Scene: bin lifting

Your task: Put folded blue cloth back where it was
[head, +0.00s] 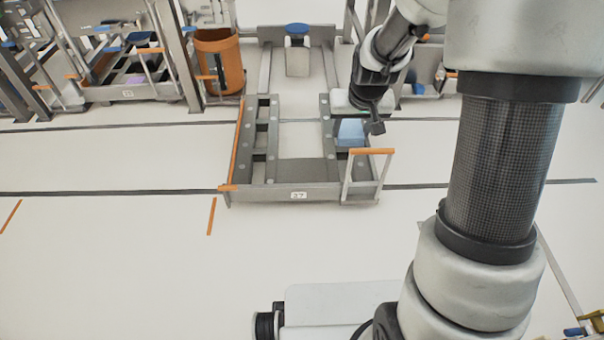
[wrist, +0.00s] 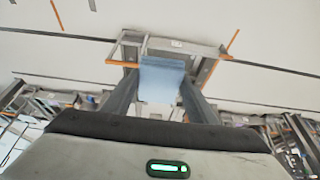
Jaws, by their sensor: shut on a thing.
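The folded blue cloth (head: 351,132) is a small light-blue block at the right side of the grey cart, just behind its orange-topped handle. My gripper (head: 366,122) reaches down from the upper right and is shut on the cloth. In the wrist view the cloth (wrist: 162,80) sits between my two dark fingers (wrist: 160,100), with the cart frame behind it. I cannot tell whether the cloth touches the cart or hangs just above it. The cart (head: 238,190) is a low open frame with a number label at its front.
An orange bin (head: 220,62) stands behind the cart on the left. Racks with shelves (head: 125,70) line the back left. A blue-topped post (head: 297,50) stands behind the cart. The pale floor (head: 110,250) in front and to the left is clear, with dark and orange lines.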

